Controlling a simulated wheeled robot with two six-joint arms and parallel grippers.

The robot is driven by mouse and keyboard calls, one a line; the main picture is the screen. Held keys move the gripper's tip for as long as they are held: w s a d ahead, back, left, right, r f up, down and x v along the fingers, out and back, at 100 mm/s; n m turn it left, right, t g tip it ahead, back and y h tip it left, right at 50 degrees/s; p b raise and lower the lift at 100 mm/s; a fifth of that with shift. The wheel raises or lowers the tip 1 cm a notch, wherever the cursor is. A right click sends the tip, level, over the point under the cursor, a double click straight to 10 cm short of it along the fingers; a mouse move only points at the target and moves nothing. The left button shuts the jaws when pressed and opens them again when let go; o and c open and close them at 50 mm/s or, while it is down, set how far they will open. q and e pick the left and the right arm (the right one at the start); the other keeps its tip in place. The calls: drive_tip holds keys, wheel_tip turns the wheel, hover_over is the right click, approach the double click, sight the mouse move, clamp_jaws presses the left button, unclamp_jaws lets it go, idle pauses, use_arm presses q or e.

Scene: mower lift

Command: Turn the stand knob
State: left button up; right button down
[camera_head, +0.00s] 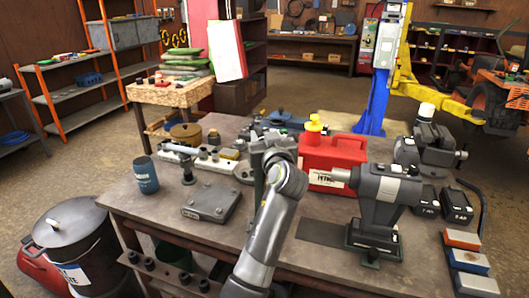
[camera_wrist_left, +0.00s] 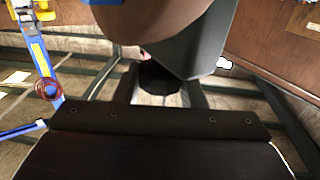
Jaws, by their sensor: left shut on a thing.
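My left gripper (camera_head: 268,141) is over the middle of the workbench, beside the red jug, with its arm rising from the bottom edge. Its fingers are hard to make out in the head view. In the left wrist view the gripper (camera_wrist_left: 162,88) is shut on a black rounded piece (camera_wrist_left: 160,76), which looks to be the stand knob. A grey upright part (camera_head: 258,182) stands just left of the arm; the arm hides much of it. A large brown rounded shape and a dark wedge fill the top of the wrist view. My right gripper is not in view.
The red jug (camera_head: 333,158) stands close right of my gripper, with a grey machine (camera_head: 380,195) in front. A flat grey block (camera_head: 211,204) and a blue cup (camera_head: 146,174) are left on the bench (camera_head: 165,217). A blue and yellow lift (camera_head: 376,95) stands behind.

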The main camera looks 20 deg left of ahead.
use_arm(q)
drive_tip(key=n+g+y+b, duration=0.1)
drive_tip(key=b, duration=0.1)
drive_tip(key=n+g+y+b, duration=0.1)
drive_tip(key=g+y+b, duration=0.1)
drive_tip(key=n+g+y+b, duration=0.1)
drive_tip(key=n+y+b, duration=0.1)
drive_tip(key=shift+f, duration=0.35)
drive_tip(key=shift+r+n+g+y+b, duration=0.2)
drive_tip(key=shift+n+g+y+b, duration=1.05)
drive_tip(key=shift+g, duration=0.65)
drive_tip(key=shift+n, duration=0.25)
drive_tip(key=o, duration=1)
drive_tip(key=shift+c, duration=0.2)
drive_tip(key=b+v, duration=0.9)
drive_tip(key=v, duration=0.8)
drive_tip(key=shift+d+r, duration=0.15)
drive_tip(key=shift+r, duration=0.1)
